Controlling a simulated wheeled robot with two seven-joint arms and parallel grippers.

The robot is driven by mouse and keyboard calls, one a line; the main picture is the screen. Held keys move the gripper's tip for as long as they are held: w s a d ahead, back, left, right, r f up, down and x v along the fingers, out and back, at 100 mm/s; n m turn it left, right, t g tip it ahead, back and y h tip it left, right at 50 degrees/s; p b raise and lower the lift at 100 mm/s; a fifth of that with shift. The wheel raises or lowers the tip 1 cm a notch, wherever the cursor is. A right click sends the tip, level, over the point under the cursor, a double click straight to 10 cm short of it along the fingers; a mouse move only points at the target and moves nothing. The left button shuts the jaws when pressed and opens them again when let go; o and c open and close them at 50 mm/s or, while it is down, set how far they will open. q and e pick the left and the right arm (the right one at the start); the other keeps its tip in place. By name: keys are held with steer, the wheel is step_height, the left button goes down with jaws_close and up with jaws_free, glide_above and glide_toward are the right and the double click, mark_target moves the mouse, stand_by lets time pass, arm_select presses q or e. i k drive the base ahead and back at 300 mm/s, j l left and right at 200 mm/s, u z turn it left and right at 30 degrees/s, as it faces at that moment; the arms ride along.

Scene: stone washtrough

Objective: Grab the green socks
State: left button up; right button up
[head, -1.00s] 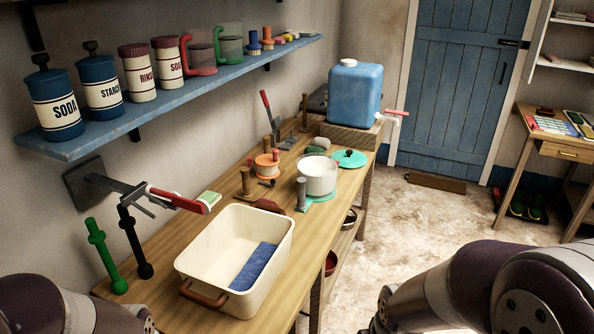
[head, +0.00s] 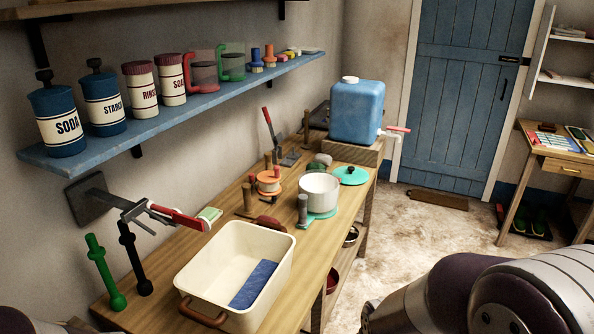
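Nothing in the head view is clearly a pair of green socks. A small dark green rounded thing (head: 323,159) lies on the bench behind the white pot, beside a greyish one; it may be rolled socks, but it is too small to tell. Neither gripper is in view. My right arm fills the bottom right corner, and only a sliver of my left arm shows at the bottom left.
A cream basin (head: 215,258) with a blue cloth (head: 253,284) inside stands at the front of the wooden bench (head: 330,235). A white pot (head: 319,191), a spool (head: 268,182) and a blue water tank (head: 357,112) stand further back. Open floor lies right of the bench.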

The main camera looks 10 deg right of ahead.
mark_target(311, 166)
steer(key=i+l+u, duration=0.15)
steer(key=u, duration=0.35)
steer(key=i+l+u, duration=0.1)
steer(key=l+u, duration=0.2)
steer(key=u, duration=0.2)
steer(key=l+u, duration=0.25)
steer(key=u, duration=0.25)
steer(key=l+u, duration=0.15)
steer(key=l, duration=0.45)
steer(key=l+u, duration=0.1)
steer(key=l, duration=0.55)
steer(key=l+u, duration=0.15)
steer(key=l, duration=0.45)
steer(key=l+u, duration=0.15)
steer(key=l, duration=0.45)
steer(key=k+l+u, duration=0.15)
steer(key=l, duration=0.5)
steer(key=l+u, duration=0.1)
steer(key=l, duration=0.5)
steer(key=k+l, duration=0.1)
steer(key=l, duration=0.3)
steer(key=k+l, duration=0.1)
steer(key=l, duration=0.3)
steer(key=k+l, duration=0.1)
steer(key=l, duration=0.25)
